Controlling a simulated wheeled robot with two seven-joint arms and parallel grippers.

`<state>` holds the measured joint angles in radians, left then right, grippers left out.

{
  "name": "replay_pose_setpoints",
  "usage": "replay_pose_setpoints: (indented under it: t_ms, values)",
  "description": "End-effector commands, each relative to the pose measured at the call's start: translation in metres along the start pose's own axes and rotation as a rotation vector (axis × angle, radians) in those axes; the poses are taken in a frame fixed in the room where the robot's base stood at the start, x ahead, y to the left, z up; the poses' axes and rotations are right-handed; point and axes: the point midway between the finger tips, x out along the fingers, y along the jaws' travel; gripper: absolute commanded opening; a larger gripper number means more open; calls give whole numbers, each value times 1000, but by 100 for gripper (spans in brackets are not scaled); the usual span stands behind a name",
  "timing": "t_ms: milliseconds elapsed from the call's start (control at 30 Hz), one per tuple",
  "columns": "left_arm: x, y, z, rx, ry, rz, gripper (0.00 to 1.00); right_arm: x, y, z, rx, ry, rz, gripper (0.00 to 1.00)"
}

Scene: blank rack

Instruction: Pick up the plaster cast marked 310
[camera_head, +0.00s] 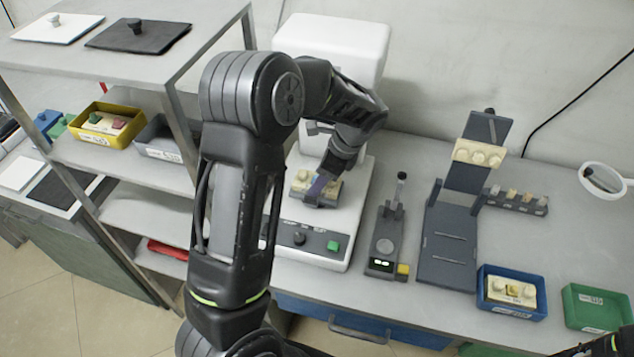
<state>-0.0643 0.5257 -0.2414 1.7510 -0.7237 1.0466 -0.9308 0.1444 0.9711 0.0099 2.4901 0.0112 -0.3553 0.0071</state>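A cream cast (303,183) sits in a holder on the white machine (335,220), and its marking is too small to read. My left gripper (322,185) points down at this cast and partly hides it; whether its fingers are closed is unclear. Another cream cast (512,289) with a small label lies in the blue tray (511,311) at the right. A cream cast (478,152) is on the upright dark stand. I cannot read the number 310 on any of them. My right gripper is not in view; only part of that arm shows at the lower right corner.
A green tray (598,309) sits right of the blue one. A dark device (386,245) and the dark stand (447,245) stand on the bench. A rack (130,165) with a yellow bin (104,137) and a grey bin (160,150) is at the left.

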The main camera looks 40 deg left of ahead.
Motion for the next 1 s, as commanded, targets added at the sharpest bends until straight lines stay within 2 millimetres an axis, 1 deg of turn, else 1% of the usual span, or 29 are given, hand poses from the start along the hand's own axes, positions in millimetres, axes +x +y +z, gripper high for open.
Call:
replay_pose_setpoints:
  t_ms: [33,233,467,667,733,1000]
  values:
    - [0,0,0,0,0,0,16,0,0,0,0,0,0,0]
    - [0,0,0,0,0,-1,0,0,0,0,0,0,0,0]
    - [0,0,0,0,0,-1,0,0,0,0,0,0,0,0]
    - [-4,2,1,0,1,-3,0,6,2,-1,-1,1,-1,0]
    - [-7,4,3,-1,1,-3,0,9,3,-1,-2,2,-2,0]
    - [-36,3,14,-2,2,-5,0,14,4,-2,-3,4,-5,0]
